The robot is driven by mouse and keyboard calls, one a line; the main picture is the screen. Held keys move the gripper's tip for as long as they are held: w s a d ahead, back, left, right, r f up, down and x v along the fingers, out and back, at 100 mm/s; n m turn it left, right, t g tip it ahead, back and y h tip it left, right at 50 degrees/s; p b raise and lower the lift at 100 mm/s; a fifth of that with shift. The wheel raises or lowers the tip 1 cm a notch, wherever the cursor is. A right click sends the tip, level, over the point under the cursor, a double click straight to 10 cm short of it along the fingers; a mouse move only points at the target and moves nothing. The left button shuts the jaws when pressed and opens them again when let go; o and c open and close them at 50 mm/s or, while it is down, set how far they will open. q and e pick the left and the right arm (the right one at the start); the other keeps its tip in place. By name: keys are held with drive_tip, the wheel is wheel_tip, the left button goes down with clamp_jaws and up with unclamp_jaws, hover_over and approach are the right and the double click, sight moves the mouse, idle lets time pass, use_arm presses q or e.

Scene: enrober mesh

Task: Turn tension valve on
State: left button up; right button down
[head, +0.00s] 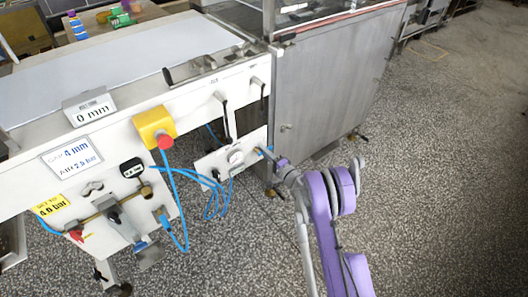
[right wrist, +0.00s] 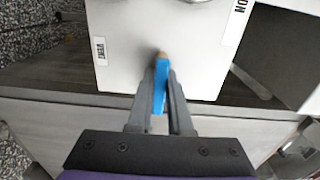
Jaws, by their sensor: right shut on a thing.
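The tension valve shows as a small blue lever (right wrist: 161,80) on a white panel (right wrist: 125,35) in the right wrist view. A label reading VENT is at the panel's left and one reading ON at its upper right. The lever lies nearly vertical in that view, between the two labels. My right gripper (right wrist: 160,100) is shut on the lever, one finger on each side. In the head view, my right gripper (head: 276,160) is at the right edge of the small lower white panel (head: 207,166); the lever is mostly hidden there. My left gripper is not in view.
A round knob (head: 235,157) and blue hoses (head: 213,205) are left of my gripper. A steel cabinet (head: 325,85) stands close behind. The speckled floor at right is clear.

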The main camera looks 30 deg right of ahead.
drive_tip(key=c, duration=0.8)
unclamp_jaws()
drive_tip(key=shift+c, duration=0.2)
drive_tip(key=s+p, duration=0.1)
drive_tip(key=s, duration=1)
drive_tip(key=shift+d, duration=0.4)
drive_tip(key=shift+w, duration=0.1)
